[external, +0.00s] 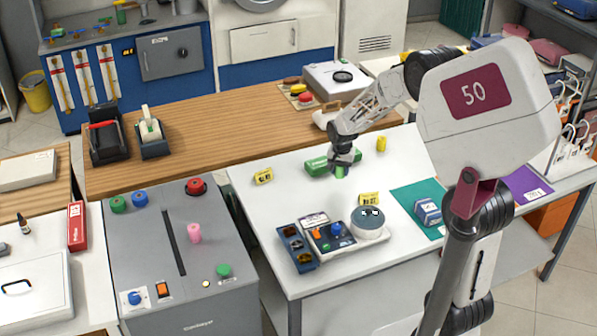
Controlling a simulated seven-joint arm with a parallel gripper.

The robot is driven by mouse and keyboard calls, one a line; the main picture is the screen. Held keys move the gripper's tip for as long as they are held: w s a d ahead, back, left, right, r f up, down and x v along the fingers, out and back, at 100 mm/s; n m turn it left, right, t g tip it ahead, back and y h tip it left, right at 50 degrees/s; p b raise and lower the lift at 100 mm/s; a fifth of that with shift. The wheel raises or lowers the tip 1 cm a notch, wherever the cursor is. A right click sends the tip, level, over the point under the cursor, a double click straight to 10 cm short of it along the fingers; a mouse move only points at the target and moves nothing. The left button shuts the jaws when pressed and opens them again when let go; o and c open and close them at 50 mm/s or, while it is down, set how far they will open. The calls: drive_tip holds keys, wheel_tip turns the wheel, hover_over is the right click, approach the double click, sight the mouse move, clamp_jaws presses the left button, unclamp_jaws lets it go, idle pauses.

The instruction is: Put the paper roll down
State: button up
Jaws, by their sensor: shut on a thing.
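My gripper (343,163) is over the white table, pointing down, with its jaws shut on a small green piece (340,172), taken to be the paper roll. Only its lower part shows below the fingers. Whether it touches the table cannot be told. A larger green object (315,166) lies just left of the gripper. A small yellow cylinder (381,144) stands to the right of the gripper, apart from it.
A control box (331,235), blue tray (296,247) and round grey device (369,222) are nearer. A teal mat (405,197) with a blue-white box (428,211) lies right.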

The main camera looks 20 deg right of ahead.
drive_tip(key=s+a+n, duration=0.1)
drive_tip(key=a, duration=0.6)
drive_tip(key=s+a+n, duration=0.1)
drive_tip(key=a+n, duration=0.1)
drive_tip(key=a, duration=0.5)
drive_tip(key=a+n, duration=0.2)
drive_tip(key=a, duration=0.5)
drive_tip(key=shift+s+a, duration=0.4)
drive_tip(key=s+a+n, duration=0.2)
drive_tip(key=s+a, duration=0.2)
drive_tip(key=a, duration=0.6)
drive_tip(key=s+a+n, duration=0.2)
drive_tip(key=s+a, duration=0.3)
drive_tip(key=a, duration=0.5)
drive_tip(key=shift+n, duration=0.4)
drive_tip(key=shift+a, duration=0.1)
hover_over(212, 219)
drive_tip(key=shift+w+f, duration=0.1)
drive_tip(key=shift+f, duration=0.6)
drive_tip(key=shift+f, duration=1.75)
drive_tip(key=shift+f, duration=0.15)
